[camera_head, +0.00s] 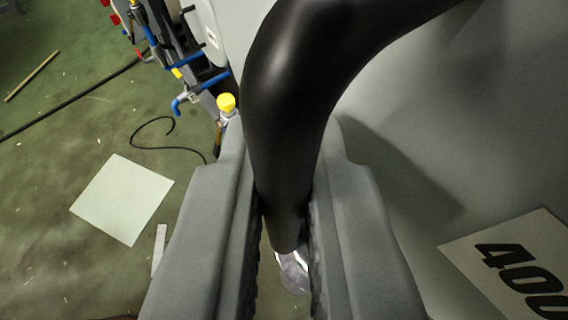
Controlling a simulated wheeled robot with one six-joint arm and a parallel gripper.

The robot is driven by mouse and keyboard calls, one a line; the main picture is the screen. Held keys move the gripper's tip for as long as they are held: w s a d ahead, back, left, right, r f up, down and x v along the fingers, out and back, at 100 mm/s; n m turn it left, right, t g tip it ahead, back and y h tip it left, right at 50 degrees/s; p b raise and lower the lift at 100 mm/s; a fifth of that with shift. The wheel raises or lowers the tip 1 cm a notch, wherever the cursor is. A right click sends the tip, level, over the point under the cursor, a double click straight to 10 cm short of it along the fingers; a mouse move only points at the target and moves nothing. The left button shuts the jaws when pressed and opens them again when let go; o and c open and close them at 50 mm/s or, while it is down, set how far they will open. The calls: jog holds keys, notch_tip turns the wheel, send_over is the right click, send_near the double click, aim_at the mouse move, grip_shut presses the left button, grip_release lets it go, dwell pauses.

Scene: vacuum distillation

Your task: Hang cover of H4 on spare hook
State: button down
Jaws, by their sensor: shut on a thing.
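My gripper (285,205) shows as two grey fingers in the lower middle. It is shut on a thick, black, curved handle (290,85), which runs down between the fingers from the upper right. A large pale grey curved surface (430,140) fills the right side, with a shadow on it. It may be the cover, but I cannot tell for sure, and I cannot see where the handle joins it. No H4 mark and no spare hook can be made out.
A label reading "400" (520,265) is at lower right. Blue-handled pipework (185,85) and a yellow knob (226,102) stand at upper left. A pale sheet (122,198), a thin black cable (165,148) and a stick (32,75) lie on the green floor.

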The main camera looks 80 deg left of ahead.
jog(key=shift+w+a+f, duration=0.45)
jog(key=shift+w+a, duration=0.45)
jog(key=shift+w, duration=0.55)
jog(key=shift+w+a+f, duration=0.4)
jog(key=shift+w+a, duration=0.5)
jog(key=shift+w, duration=0.6)
jog(key=shift+w+a+f, duration=0.45)
jog(key=shift+w+a, duration=0.45)
jog(key=shift+w, duration=0.55)
jog(key=c, duration=1.4)
grip_release()
